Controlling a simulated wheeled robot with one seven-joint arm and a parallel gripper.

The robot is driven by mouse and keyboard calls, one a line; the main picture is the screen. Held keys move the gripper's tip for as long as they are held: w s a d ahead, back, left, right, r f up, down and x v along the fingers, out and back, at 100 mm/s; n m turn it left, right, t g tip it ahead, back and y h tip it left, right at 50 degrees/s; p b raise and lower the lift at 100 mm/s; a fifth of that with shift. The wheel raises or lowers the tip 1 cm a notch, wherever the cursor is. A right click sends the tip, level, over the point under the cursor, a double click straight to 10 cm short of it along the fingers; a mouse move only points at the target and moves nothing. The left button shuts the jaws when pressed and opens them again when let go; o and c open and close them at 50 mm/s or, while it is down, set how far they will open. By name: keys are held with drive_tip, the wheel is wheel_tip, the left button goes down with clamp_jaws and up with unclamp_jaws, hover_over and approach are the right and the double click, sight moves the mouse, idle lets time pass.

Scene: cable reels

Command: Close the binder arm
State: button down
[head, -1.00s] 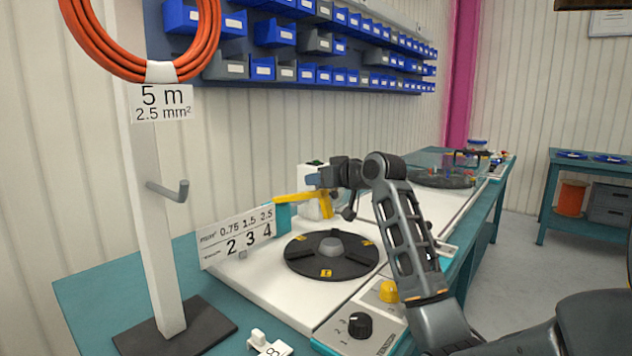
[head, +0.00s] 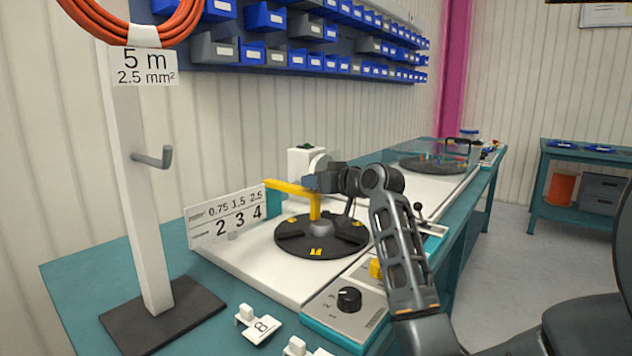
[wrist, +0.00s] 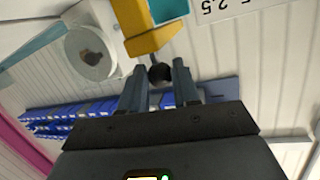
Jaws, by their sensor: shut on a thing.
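The yellow binder arm (head: 291,189) reaches from the teal block at the left edge of the white station to above the black turntable disc (head: 322,248). My gripper (head: 314,182) is at the right end of the binder arm. In the wrist view, my gripper (wrist: 159,76) has its two fingers on either side of the arm's dark round knob (wrist: 160,73), shut on it. The yellow arm (wrist: 150,40) shows just beyond the fingertips.
A white machine (head: 300,163) stands behind the binder arm. A white number plate (head: 225,219) stands left of the disc. A control box with a black dial (head: 349,299) is in front. A cable post (head: 140,200) stands at left.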

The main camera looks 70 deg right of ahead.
drive_tip(key=shift+s+d+f, duration=0.1)
drive_tip(key=shift+f, duration=0.55)
drive_tip(key=c, duration=1.1)
unclamp_jaws()
drive_tip(key=shift+o, duration=1.4)
drive_tip(key=shift+r, duration=0.25)
drive_tip(key=v, duration=0.7)
drive_tip(key=shift+s+a, duration=0.2)
drive_tip(key=shift+s, duration=0.1)
drive_tip(key=shift+r+p, duration=0.1)
drive_tip(key=shift+p, duration=0.2)
